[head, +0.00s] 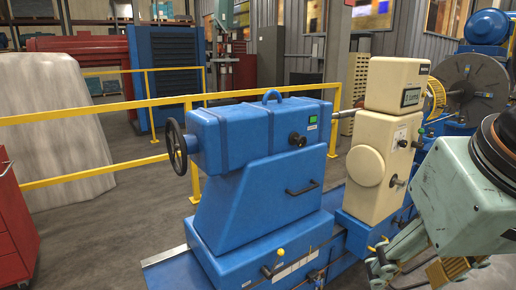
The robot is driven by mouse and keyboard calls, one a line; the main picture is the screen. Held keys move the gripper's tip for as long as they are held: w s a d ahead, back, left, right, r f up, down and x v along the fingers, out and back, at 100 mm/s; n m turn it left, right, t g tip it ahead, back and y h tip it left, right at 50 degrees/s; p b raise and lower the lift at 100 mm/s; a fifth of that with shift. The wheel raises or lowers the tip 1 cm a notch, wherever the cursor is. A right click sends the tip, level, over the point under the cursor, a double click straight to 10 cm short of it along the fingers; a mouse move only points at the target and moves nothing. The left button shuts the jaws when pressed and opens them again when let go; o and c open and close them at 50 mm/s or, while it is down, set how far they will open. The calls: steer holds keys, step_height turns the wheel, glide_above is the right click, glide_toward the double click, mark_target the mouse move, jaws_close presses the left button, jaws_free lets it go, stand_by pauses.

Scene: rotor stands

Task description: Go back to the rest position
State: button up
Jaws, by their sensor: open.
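My pale green arm comes in at the right edge, and my gripper (378,274) hangs low at the bottom right. Its fingers show only in part near the bottom edge, with no thing seen between them. It is open. Behind it stands the blue machine housing (255,135) with a black handwheel (176,148) on its left side. A cream-coloured unit (375,150) with a small display stands to the right of it. The arm overlaps the view of the lower right part of the machine.
A yellow railing (90,112) runs behind the machine. A grey covered block (50,140) stands at the left, with a red cabinet (14,215) in front of it. A large grey disc (468,85) is at the far right. Bare floor lies at the lower left.

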steer(key=shift+g, duration=0.3)
steer(key=s, duration=0.1)
steer(key=s+a+f, duration=0.1)
steer(key=s, duration=0.2)
steer(key=shift+s+a+f, duration=0.15)
steer(key=shift+s+f, duration=0.15)
steer(key=shift+s, duration=0.1)
stand_by(0.8)
